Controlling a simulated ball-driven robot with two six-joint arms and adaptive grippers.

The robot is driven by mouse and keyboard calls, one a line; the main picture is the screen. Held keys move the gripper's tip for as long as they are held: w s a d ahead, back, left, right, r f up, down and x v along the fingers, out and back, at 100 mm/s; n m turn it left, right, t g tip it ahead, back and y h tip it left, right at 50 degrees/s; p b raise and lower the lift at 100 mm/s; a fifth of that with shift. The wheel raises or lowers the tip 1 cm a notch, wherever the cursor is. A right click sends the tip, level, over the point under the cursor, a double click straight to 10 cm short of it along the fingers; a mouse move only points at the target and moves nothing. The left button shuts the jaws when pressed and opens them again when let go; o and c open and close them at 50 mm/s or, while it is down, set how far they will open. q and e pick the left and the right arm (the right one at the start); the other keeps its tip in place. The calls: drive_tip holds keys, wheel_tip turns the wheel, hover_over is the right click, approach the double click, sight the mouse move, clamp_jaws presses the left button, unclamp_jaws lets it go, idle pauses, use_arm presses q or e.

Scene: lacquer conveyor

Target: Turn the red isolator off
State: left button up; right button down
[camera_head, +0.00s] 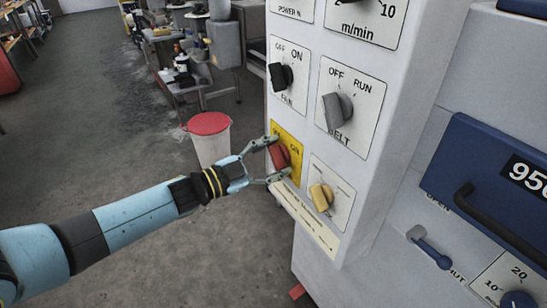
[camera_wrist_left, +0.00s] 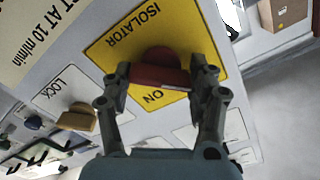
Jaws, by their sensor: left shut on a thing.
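The red isolator knob (camera_head: 279,156) sits on a yellow plate (camera_head: 292,143) low on the left of the white control panel. My left gripper (camera_head: 277,160) reaches it from the left, with a finger on either side of the knob. In the left wrist view the red knob (camera_wrist_left: 160,76) lies between the two fingers of my left gripper (camera_wrist_left: 160,84), which are shut on it. The yellow plate (camera_wrist_left: 133,38) shows the words ISOLATOR and ON there. The OFF mark is not readable. My right gripper is in neither view.
A yellow lock knob (camera_head: 321,197) is just right of the isolator. Black FAN (camera_head: 281,76) and grey BELT (camera_head: 337,110) knobs are above. A red-lidded bin (camera_head: 210,138) stands behind my left gripper. A blue-handled lever (camera_head: 430,248) is at lower right.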

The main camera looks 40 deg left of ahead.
use_arm(q)
drive_tip(key=shift+f, duration=0.15)
drive_tip(key=o, duration=1.2)
drive_tip(key=v, duration=1.2)
